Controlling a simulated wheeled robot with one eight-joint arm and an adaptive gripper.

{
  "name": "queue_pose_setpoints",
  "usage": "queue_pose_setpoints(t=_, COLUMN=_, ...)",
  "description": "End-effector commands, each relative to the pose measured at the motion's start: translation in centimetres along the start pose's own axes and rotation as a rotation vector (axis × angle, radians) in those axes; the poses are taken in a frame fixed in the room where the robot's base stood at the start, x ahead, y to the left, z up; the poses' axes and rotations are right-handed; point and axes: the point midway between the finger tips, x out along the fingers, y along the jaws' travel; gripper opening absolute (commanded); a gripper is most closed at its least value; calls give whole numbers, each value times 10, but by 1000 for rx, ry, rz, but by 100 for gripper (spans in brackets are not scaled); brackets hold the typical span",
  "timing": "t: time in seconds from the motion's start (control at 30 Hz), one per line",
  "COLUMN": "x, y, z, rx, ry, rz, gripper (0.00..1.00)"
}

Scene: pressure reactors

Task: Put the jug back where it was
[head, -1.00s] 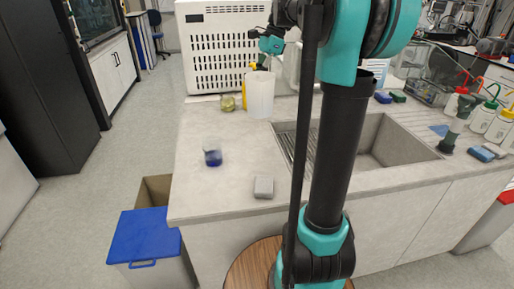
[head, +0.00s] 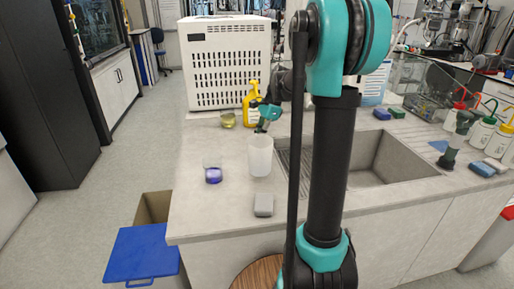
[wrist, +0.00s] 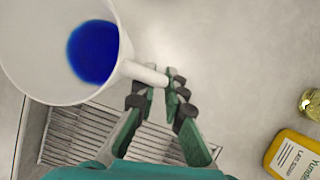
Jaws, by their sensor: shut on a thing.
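The jug (head: 260,158) is a white translucent cup, upright at the near left of the sink. My gripper (head: 262,128) is at its rear upper side. In the wrist view, the jug (wrist: 40,85) fills the upper left, and its handle runs between the fingertips of my gripper (wrist: 168,88), which is shut on it. A deep blue patch shows inside the jug's rim. I cannot tell whether the jug's base touches the counter.
A beaker of blue liquid (head: 213,175) stands left of the jug, and a grey block (head: 263,205) lies in front. A yellow bottle (head: 251,105) and a yellowish flask (head: 228,121) stand behind. The sink (head: 390,160) is right. The left counter has free room.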

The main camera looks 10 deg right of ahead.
Motion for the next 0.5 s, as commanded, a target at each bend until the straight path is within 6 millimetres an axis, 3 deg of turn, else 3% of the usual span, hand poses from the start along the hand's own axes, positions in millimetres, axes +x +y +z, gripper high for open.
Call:
queue_pose_setpoints(t=0.2, x=26, y=0, z=-11, rx=0, ry=0, rz=0, gripper=0)
queue_pose_setpoints(t=0.5, x=29, y=0, z=-12, rx=0, ry=0, rz=0, gripper=0)
